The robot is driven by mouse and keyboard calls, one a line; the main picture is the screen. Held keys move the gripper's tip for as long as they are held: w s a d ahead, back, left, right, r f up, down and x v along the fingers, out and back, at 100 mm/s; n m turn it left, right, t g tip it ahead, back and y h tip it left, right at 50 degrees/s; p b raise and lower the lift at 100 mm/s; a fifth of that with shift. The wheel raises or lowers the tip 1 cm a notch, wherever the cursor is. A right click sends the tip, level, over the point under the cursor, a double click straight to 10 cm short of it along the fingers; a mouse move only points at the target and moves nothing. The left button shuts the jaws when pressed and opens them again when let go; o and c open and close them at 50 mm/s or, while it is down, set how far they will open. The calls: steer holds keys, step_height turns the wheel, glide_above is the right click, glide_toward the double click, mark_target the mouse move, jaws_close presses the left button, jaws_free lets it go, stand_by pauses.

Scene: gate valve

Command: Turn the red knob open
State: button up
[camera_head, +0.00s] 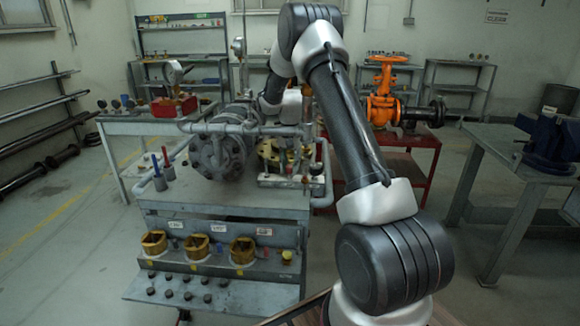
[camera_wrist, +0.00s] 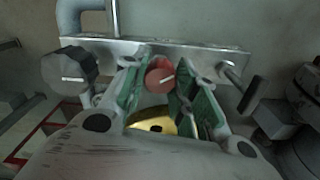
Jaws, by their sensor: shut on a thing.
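The red knob (camera_wrist: 160,79) shows in the middle of the wrist view, round with a pale line on its face that slants up to the right. My gripper (camera_wrist: 161,82) has its two green-padded fingers on either side of the knob and is shut on it. In the head view my arm stands in front of the grey bench with the pipework, and I cannot make out the red knob or my gripper there.
A black knob (camera_wrist: 70,72) with a pale line stands left of my gripper, and a dark lever (camera_wrist: 249,95) stands to the right. A metal plate (camera_wrist: 200,50) runs behind them. An orange valve (camera_head: 384,100) stands on a red table at the back right.

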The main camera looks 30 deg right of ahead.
mark_target(290, 166)
steer(key=n, duration=0.5)
steer(key=shift+n, duration=0.3)
steer(key=n, duration=0.5)
steer(key=shift+n, duration=0.3)
steer(key=o, duration=1)
step_height(290, 166, up, 12)
steer(key=shift+r, duration=0.1)
stand_by(0.4)
